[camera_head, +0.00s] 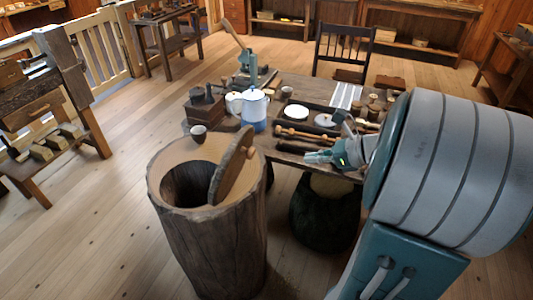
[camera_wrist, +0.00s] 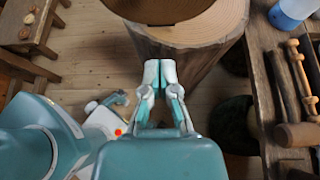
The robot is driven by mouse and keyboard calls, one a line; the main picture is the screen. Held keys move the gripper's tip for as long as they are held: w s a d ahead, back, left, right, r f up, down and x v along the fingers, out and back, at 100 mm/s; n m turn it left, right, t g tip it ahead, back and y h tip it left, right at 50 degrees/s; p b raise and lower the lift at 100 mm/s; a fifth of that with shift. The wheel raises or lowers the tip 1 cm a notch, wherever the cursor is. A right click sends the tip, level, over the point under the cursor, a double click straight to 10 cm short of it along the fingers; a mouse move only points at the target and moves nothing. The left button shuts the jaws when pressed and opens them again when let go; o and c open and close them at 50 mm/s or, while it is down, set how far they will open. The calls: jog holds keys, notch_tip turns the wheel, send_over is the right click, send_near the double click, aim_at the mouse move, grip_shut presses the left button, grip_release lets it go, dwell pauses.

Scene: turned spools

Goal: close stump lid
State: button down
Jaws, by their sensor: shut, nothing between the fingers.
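The hollow tree stump (camera_head: 205,235) stands upright on the floor in the head view. Its round wooden lid (camera_head: 230,170) is raised and tilted on the right part of the rim, with a small knob on its right face. The dark opening shows to the left of the lid. My gripper (camera_head: 312,156) is to the right of the stump and lid, apart from both. In the wrist view my gripper (camera_wrist: 160,68) has its fingers together and empty, and the stump (camera_wrist: 195,55) is just beyond the fingertips.
A workbench (camera_head: 285,90) behind the stump holds a blue-and-white pot (camera_head: 254,110), a small cup (camera_head: 198,133), turned wooden pieces and tools. A dark round-bodied object (camera_head: 325,215) stands below it. Bare floor lies left of the stump.

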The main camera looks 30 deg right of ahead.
jog(key=w+r+x, duration=0.1)
jog(key=r+x, duration=0.1)
jog(key=x, duration=1)
jog(key=shift+a, duration=0.55)
jog(key=shift+w, duration=0.2)
